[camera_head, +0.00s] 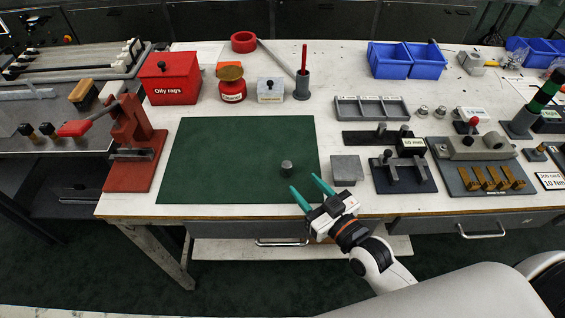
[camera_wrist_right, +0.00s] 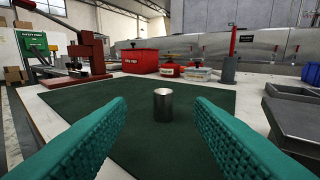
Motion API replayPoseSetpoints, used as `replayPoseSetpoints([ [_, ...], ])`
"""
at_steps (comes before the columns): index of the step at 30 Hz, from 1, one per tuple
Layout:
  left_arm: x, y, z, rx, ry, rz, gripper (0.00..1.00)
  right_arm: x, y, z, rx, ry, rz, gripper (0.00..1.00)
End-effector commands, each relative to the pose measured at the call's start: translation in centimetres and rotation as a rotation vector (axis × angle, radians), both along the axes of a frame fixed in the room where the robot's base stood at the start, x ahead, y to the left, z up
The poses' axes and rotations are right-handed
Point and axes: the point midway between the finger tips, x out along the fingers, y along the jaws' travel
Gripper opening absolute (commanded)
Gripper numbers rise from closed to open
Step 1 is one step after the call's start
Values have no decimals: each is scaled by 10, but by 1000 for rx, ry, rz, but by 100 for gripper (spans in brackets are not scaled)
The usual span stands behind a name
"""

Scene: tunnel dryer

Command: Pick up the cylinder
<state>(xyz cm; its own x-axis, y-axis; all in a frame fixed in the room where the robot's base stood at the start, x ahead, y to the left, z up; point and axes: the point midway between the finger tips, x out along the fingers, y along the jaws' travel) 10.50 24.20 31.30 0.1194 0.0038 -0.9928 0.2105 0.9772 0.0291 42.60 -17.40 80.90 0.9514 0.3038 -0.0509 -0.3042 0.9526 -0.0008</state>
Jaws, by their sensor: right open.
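A small grey metal cylinder (camera_head: 287,167) stands upright on the green mat (camera_head: 230,150), near its right front part. In the right wrist view the cylinder (camera_wrist_right: 163,104) is ahead of the fingers, centred in the gap between them. My right gripper (camera_head: 311,188) has green fingers and is open and empty. It is just in front of and to the right of the cylinder, apart from it. In the right wrist view the two fingers (camera_wrist_right: 160,125) are spread wide at either side. My left gripper is not in view.
A grey block (camera_head: 347,170) lies to the right of the mat, close to my right gripper. A red press (camera_head: 135,140) stands left of the mat. A red oily rags box (camera_head: 170,78) and red can (camera_head: 232,90) stand behind it. The rest of the mat is clear.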

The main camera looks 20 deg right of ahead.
Motion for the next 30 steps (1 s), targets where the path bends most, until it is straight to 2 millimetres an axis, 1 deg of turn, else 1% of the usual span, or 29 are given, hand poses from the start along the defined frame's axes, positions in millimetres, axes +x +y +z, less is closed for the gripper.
replayPoseSetpoints([
  [1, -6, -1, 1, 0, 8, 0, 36, 10, 3, 1, 3, -3, -1, 48],
  [3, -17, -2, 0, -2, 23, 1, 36, 21, 7, 0, 3, -2, 0, 48],
  [6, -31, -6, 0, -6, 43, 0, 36, 34, 10, -2, 2, -1, -1, 48],
  [9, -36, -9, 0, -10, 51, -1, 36, 40, 12, -2, 0, 0, 0, 48],
  [11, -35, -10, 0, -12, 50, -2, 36, 43, 13, -4, 1, 1, 0, 48],
  [13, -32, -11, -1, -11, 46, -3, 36, 51, 14, -5, 0, -1, 0, 48],
  [18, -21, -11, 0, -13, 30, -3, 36, 76, 19, -11, 1, -1, 0, 48],
  [21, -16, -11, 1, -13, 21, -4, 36, 86, 22, -11, 1, 0, 0, 48],
  [24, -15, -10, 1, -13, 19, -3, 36, 90, 24, -12, 1, 1, 0, 48],
  [30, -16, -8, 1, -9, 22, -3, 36, 90, 24, -12, 1, 1, 0, 48],
])
